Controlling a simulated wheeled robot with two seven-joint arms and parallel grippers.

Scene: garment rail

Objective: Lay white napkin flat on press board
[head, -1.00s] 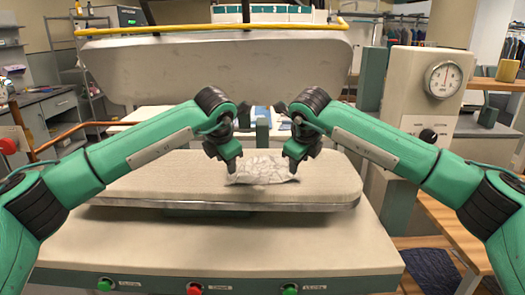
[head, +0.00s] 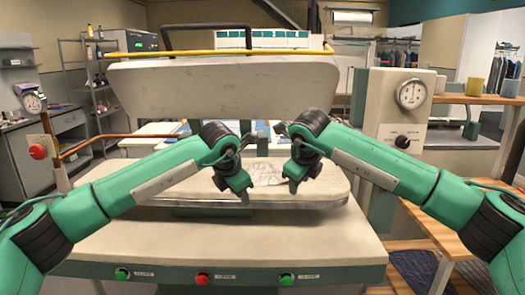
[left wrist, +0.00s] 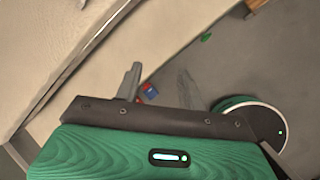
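The white napkin (head: 265,172) with faint grey markings lies on the pale press board (head: 140,192) in the head view. It looks mostly flat; its left part is hidden behind my left gripper. My left gripper (head: 244,196) hangs at the board's front edge, left of the napkin. In the left wrist view its fingers (left wrist: 160,85) stand apart with no cloth between them. My right gripper (head: 292,184) points down at the napkin's right side. Its finger gap is too small to make out, and I cannot tell whether it touches the cloth.
The raised upper press plate (head: 220,88) is above and behind the board. The press table (head: 220,245) has green and red buttons on its front.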

